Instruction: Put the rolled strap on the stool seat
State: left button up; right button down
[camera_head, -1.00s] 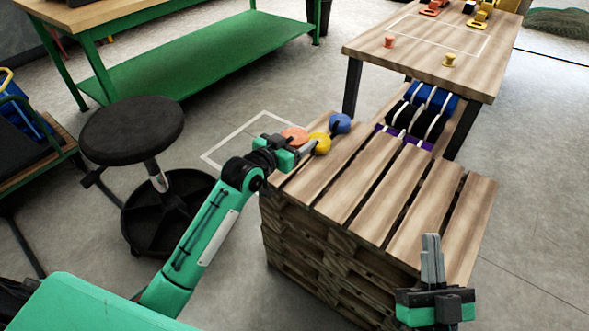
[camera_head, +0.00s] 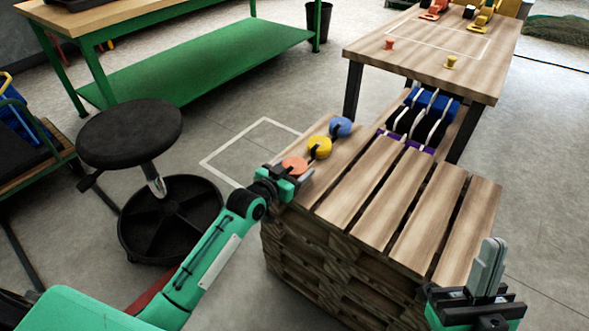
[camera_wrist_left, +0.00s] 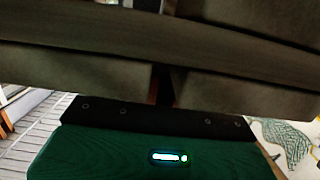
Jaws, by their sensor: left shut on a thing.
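A rolled orange strap (camera_head: 294,165) shows at my left gripper (camera_head: 297,175), which is shut on it at the near left corner of the pallet stack. A rolled yellow strap (camera_head: 319,148) and a rolled blue strap (camera_head: 340,127) sit behind it on the pallet's left edge. The stool's round black seat (camera_head: 131,132) is empty, to the left of my left gripper. My right gripper (camera_head: 488,264) is shut and empty at the lower right, by the pallet's near right corner. The left wrist view shows dark boards close up; the strap cannot be made out there.
The pallet stack (camera_head: 395,205) has bare slats on top. Blue and black items with white straps (camera_head: 425,112) lie at its back. A wooden table (camera_head: 425,55) stands behind, a green-framed bench (camera_head: 200,60) at the back left. Open floor lies between stool and pallet.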

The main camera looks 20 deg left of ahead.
pick_arm(q)
jog(key=shift+f, duration=0.15)
jog(key=o, duration=1.1)
